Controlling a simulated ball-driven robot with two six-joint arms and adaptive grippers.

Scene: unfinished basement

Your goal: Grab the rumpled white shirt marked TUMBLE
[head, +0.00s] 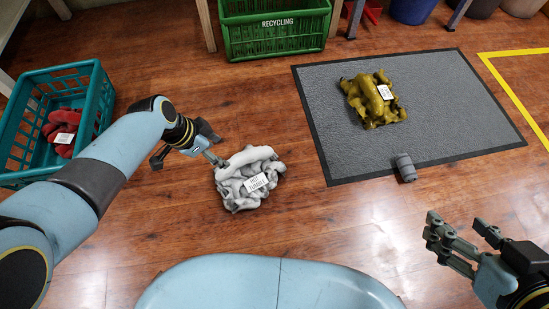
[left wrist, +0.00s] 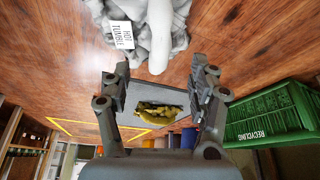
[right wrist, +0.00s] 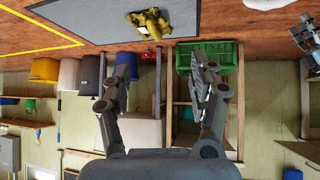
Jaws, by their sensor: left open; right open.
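The rumpled white shirt (head: 240,165) lies in a heap on the wooden floor, left of the grey mat. Its white tag appears to read HOT TUMBLE. It also shows at the top of the left wrist view (left wrist: 160,30), beyond the fingertips. My left gripper (head: 187,160) is open and empty at the shirt's upper left, one finger close to its edge; I cannot tell whether they touch. My right gripper (head: 456,228) is open and empty over the floor at the lower right, away from the shirt.
A teal basket (head: 97,105) at the left holds a red garment (head: 62,126). A green RECYCLING crate (head: 275,35) stands at the back. Floor around the shirt is clear.

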